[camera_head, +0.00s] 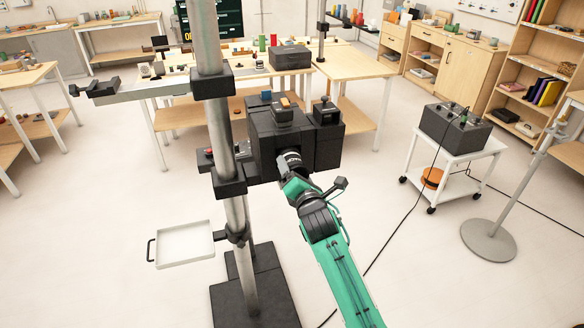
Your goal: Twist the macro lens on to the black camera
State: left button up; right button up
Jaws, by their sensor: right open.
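The black camera (264,143) is a boxy body fixed to a tall metal column in the middle of the head view. A short dark lens (291,157) with pale markings is at the camera's front face. I cannot tell whether it is seated fully. My right gripper (287,176), on the green arm from the bottom, is open at the near end of the lens. Its fingertips are small and partly hidden, so I cannot tell whether they are around the lens or just beside it. My left gripper is not in view.
An empty white tray (185,243) is clamped to the column (222,150) on the left. The column's black base (255,294) is below. A white cart (455,160) with a black box (456,128) and a trailing cable stands right. Workbenches are behind.

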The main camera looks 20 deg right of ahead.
jog(key=shift+r, duration=0.1)
jog(key=c, duration=0.9)
jog(key=shift+r+m+p, duration=0.15)
jog(key=shift+m+p, duration=0.15)
jog(key=shift+p, duration=0.1)
jog(key=shift+d+r+m+p, duration=0.1)
jog(key=shift+m+p, duration=0.65)
jog(key=shift+m, duration=0.15)
jog(key=shift+m, duration=0.3)
jog(key=shift+m+p, duration=0.4)
jog(key=shift+m, duration=1)
